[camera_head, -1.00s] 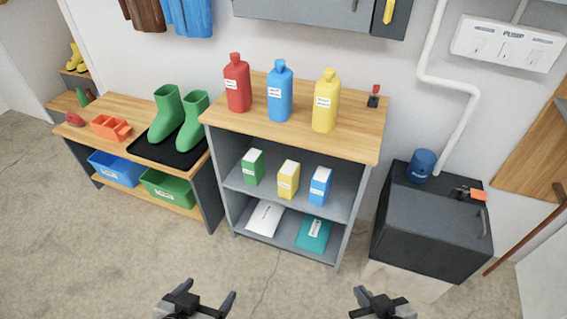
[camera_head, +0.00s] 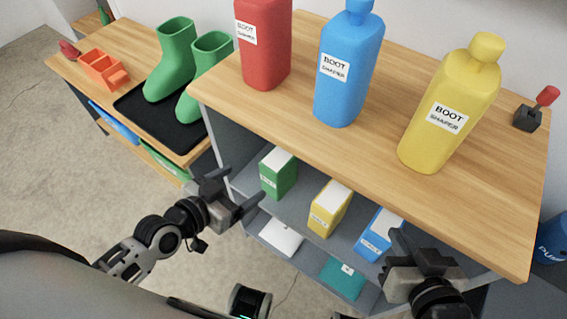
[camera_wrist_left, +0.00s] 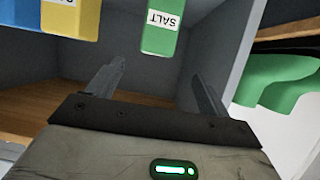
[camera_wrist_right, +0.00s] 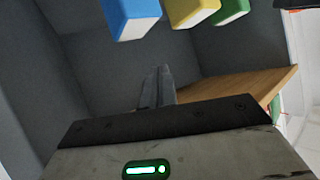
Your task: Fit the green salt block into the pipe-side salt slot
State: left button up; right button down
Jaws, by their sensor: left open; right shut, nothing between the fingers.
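The green salt block (camera_head: 278,173) stands upright at the left end of the shelf's upper level, with a white label. In the left wrist view it (camera_wrist_left: 160,28) hangs at the top, a little beyond the fingers. My left gripper (camera_head: 243,192) is open and empty, just in front of and left of the block, apart from it. My right gripper (camera_head: 403,250) is shut and empty near the blue block (camera_head: 380,232). It shows closed in the right wrist view (camera_wrist_right: 157,82). I cannot make out the salt slot in any view now.
A yellow block (camera_head: 329,207) stands between the green and blue ones. A white packet (camera_head: 281,236) and a teal packet (camera_head: 343,279) lie below. The wooden top (camera_head: 290,125) overhangs the shelf and holds red (camera_head: 264,55), blue (camera_head: 348,75) and yellow (camera_head: 447,115) bottles.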

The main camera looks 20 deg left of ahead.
aim_at(279, 159)
pick_arm(q)
jog(key=b+x, duration=0.1)
jog(key=x, duration=0.6)
jog(key=shift+w+d+f, duration=0.2)
jog(key=shift+w+d, duration=0.05)
jog(key=b+x, duration=0.1)
jog(key=x, duration=0.3)
jog(key=shift+w+d, duration=0.3)
jog(key=shift+w, duration=0.05)
jog(key=shift+w+d+f+b, duration=0.2)
jog(key=shift+w+b, duration=0.15)
jog(key=shift+w, duration=0.15)
pick_arm(e)
jog(key=shift+g+y, duration=0.3)
jog(key=shift+g, duration=0.3)
jog(key=f, duration=0.2)
jog(key=a+f, duration=0.1)
jog(key=f, duration=0.2)
jog(key=shift+w+a, duration=0.1)
jog(key=shift+w, duration=0.1)
pick_arm(q)
grip_shut()
jog(key=shift+w+r, duration=0.1)
jog(key=shift+r, duration=0.15)
